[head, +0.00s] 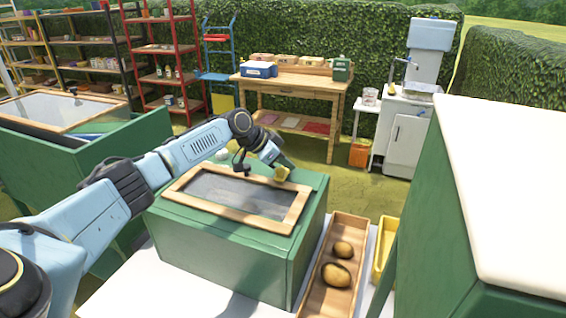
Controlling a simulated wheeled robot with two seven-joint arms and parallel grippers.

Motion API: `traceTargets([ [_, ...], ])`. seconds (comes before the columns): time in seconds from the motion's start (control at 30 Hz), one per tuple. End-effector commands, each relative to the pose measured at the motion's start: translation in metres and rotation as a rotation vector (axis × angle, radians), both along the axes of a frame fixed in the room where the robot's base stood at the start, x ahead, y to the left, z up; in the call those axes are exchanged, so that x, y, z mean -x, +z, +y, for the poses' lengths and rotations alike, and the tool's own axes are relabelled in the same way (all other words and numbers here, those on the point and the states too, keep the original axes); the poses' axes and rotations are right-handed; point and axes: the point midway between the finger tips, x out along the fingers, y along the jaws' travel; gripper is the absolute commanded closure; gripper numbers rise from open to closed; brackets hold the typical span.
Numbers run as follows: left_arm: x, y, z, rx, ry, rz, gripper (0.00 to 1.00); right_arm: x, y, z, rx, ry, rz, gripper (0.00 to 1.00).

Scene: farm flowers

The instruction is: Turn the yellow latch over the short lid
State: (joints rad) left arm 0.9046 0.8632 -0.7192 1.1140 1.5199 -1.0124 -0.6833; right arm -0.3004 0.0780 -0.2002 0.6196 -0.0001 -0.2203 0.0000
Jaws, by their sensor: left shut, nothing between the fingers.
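The short lid (186,199) is a wooden frame around a dark glassy pane. It lies flat, closed on top of a green box (215,249) in the middle of the head view. A small yellow piece, which looks like the latch (283,175), is at the lid's far right corner. My left gripper (281,164) reaches over the box from the left. It is shut and empty, right at the yellow latch; I cannot tell whether it touches it. The gripper partly hides the latch, so its turn is unclear. My right gripper is out of view.
A wooden tray (314,300) with two potatoes (337,273) stands right of the box, beside a yellow bin (384,250). A large green cabinet with a white top (510,200) fills the right. Another green box with a framed lid (60,108) is at left.

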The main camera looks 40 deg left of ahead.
Motion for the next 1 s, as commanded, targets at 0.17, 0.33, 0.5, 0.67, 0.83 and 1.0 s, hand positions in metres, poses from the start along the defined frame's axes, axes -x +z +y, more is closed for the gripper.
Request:
traceTargets([
  [0.17, -0.004, 0.001, -0.005, -0.001, 0.001, 0.0, 1.0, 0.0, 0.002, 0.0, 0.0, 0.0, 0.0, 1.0],
  [0.33, -0.007, 0.005, -0.012, 0.0, 0.003, 0.0, 1.0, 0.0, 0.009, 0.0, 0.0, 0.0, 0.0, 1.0],
  [0.5, -0.013, 0.018, -0.02, -0.001, 0.019, -0.002, 1.0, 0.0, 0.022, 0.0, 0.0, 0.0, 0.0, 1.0],
  [0.67, 0.006, 0.042, 0.003, -0.004, 0.019, -0.001, 1.0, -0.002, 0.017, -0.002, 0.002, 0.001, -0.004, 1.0],
  [0.83, 0.022, 0.066, 0.018, -0.003, 0.018, -0.001, 1.0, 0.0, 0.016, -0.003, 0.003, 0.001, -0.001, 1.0],
  [1.0, 0.03, 0.079, 0.027, -0.001, 0.018, 0.0, 1.0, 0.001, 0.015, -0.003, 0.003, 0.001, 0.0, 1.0],
])
